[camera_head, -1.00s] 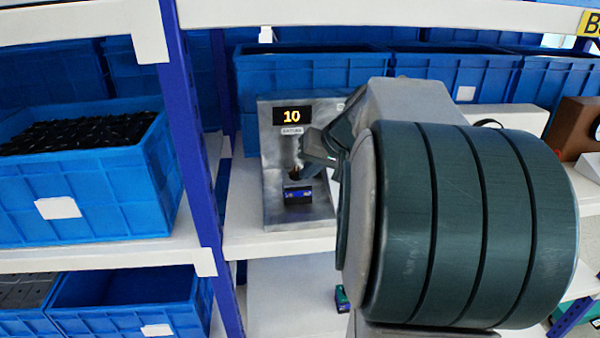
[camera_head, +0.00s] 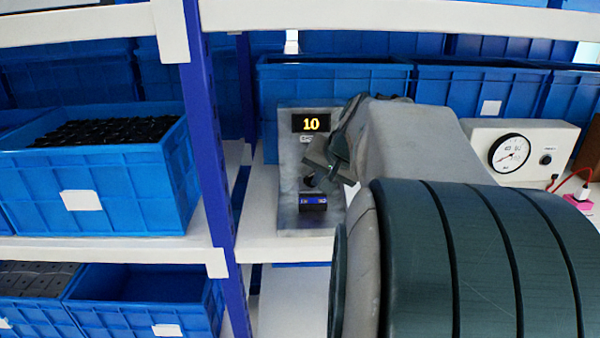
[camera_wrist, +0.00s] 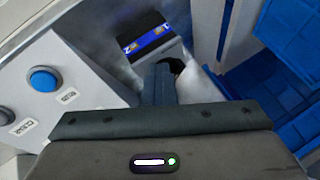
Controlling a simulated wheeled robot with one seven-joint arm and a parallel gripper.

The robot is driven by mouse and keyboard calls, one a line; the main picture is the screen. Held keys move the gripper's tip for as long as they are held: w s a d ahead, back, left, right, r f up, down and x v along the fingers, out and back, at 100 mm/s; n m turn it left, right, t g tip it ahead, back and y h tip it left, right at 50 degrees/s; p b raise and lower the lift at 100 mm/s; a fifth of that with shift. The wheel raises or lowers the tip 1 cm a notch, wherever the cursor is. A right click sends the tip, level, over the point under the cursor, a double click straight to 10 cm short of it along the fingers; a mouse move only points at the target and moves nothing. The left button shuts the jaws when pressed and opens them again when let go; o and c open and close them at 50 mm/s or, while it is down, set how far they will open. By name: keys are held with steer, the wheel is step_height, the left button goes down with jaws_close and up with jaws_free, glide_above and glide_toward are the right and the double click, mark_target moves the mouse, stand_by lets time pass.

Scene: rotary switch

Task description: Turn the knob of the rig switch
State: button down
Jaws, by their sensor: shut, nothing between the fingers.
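The rig switch (camera_head: 290,165) is a grey metal panel on the white shelf. Its lit display (camera_head: 311,123) reads 10. The dark knob (camera_head: 309,181) sits below the display and above a blue label strip (camera_head: 313,201). In the wrist view, the knob (camera_wrist: 178,67) is partly hidden behind my fingers, and the blue strip (camera_wrist: 147,41) shows marks 1 and 2. My gripper (camera_head: 314,163) is shut and empty, its tips just above the knob in the head view. I cannot tell whether they touch it.
A white box with a blue button (camera_wrist: 43,79) stands beside the switch in the wrist view. A white gauge box (camera_head: 510,152) stands to the right. A blue upright post (camera_head: 207,150) and a blue bin (camera_head: 90,175) are to the left. Blue bins (camera_head: 335,85) stand behind.

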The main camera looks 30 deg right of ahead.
steer(key=shift+w+a, duration=0.3)
steer(key=shift+a, duration=0.15)
stand_by(0.5)
steer(key=shift+d+r, duration=0.25)
steer(key=shift+r, duration=0.05)
steer(key=shift+d, duration=0.1)
steer(key=shift+s+d+f+b, duration=0.15)
steer(key=shift+s+f+b, duration=0.05)
steer(key=shift+s+b, duration=0.25)
steer(key=s, duration=0.2)
steer(key=s+d, duration=0.1)
steer(key=shift+s+r+b, duration=0.2)
steer(key=shift+s+b, duration=0.1)
steer(key=shift+s, duration=0.05)
steer(key=s+a+r, duration=0.3)
steer(key=s+r, duration=0.2)
steer(key=r, duration=0.2)
steer(key=s+a+f+n+g+p, duration=0.1)
steer(key=s+a+f+n+g, duration=0.1)
steer(key=a+f, duration=0.8)
steer(key=s+a+f+n+g+p, duration=0.1)
steer(key=s+a+f+n+g, duration=0.1)
steer(key=s+a+f+n, duration=0.2)
steer(key=a+f+n, duration=0.3)
steer(key=a+f, duration=0.2)
steer(key=f, duration=0.1)
steer(key=shift+s+a+g, duration=0.15)
steer(key=shift+a+g, duration=0.15)
steer(key=shift+a, duration=0.1)
